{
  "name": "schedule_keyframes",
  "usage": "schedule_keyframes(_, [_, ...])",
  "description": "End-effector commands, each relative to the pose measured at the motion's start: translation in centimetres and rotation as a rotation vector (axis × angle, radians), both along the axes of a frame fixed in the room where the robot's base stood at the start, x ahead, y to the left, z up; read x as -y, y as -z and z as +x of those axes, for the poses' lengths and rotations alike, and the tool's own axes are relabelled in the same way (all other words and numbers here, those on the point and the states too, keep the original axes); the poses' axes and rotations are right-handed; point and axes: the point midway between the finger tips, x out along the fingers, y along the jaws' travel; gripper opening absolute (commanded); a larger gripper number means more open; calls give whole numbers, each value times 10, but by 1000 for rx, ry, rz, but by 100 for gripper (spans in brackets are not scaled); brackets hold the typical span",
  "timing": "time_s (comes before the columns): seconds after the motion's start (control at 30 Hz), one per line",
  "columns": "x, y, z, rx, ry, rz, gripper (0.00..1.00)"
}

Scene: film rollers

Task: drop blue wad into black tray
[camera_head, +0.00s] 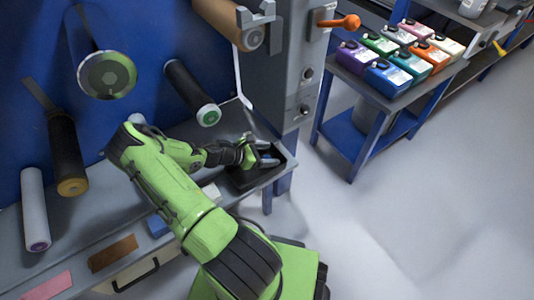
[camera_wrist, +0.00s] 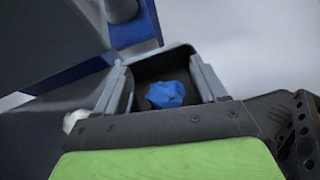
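The blue wad (camera_wrist: 166,95) is a crumpled lump in the wrist view, against the dark inside of the black tray (camera_wrist: 152,68). It lies between my gripper's two grey fingers (camera_wrist: 162,84), with a gap showing on each side. The fingers are spread apart. In the head view my gripper (camera_head: 263,160) is over the black tray (camera_head: 242,184) at the right end of the grey bench. The wad is not clearly visible in that view. I cannot tell whether it rests on the tray floor or is just above it.
The grey bench (camera_head: 75,248) carries pink (camera_head: 47,286), brown (camera_head: 112,253) and blue (camera_head: 157,226) flat pieces. Several rollers (camera_head: 193,92) stick out from the blue panel above. A small table with colored jugs (camera_head: 386,78) stands at the right, past open floor.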

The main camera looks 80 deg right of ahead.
Motion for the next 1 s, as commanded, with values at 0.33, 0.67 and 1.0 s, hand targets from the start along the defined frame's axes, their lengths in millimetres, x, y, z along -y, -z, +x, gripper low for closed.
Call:
schedule_keyframes(0.33, [0,-4,0,1,0,-1,77])
schedule_keyframes(0.67, [-36,-48,48,2,-6,0,77])
schedule_keyframes(1.0, [-64,-71,83,1,0,-1,77])
